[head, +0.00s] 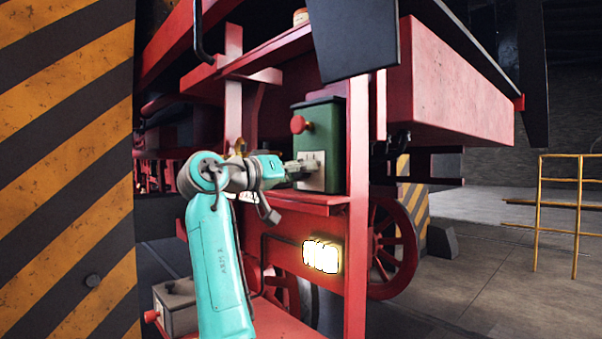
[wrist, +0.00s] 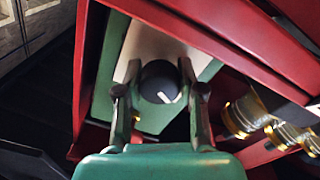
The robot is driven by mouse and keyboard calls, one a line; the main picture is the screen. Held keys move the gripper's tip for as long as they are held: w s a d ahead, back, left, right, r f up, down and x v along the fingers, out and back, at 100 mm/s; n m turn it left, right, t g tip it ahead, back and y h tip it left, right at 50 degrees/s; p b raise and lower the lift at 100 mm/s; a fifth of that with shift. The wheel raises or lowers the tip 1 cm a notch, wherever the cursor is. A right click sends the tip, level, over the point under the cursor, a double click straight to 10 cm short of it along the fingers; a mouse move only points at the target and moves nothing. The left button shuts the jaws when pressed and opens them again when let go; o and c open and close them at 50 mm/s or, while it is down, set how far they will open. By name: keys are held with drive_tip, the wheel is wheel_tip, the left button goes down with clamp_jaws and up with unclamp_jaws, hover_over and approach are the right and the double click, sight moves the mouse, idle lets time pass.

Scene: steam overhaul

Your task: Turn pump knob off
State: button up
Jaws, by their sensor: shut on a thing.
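The pump knob (wrist: 160,82) is a round black knob with a white pointer mark, on a pale plate (wrist: 150,45) on the front of a green box. In the wrist view the pointer slants toward the lower right. The green pump box (head: 322,130) stands on a red ledge in the head view, with a red round button (head: 298,124) at its upper left. My gripper (wrist: 160,90) is shut on the knob, one finger on each side of it. In the head view my gripper (head: 303,168) reaches the pale plate, and the knob is hidden there.
A red ledge (head: 300,200) runs just below my gripper. A lit lamp (head: 321,255) is under it. Brass fittings (wrist: 250,115) lie right of my gripper in the wrist view. A striped pillar (head: 65,180) stands at left. Open floor and a yellow railing (head: 560,205) are at right.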

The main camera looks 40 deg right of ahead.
drive_tip(key=o, duration=1.2)
drive_tip(key=shift+c, duration=0.2)
drive_tip(key=shift+a, duration=0.15)
drive_tip(key=a, duration=1.1)
drive_tip(key=shift+a+f, duration=0.15)
drive_tip(key=shift+a, duration=0.2)
drive_tip(key=shift+a, duration=0.15)
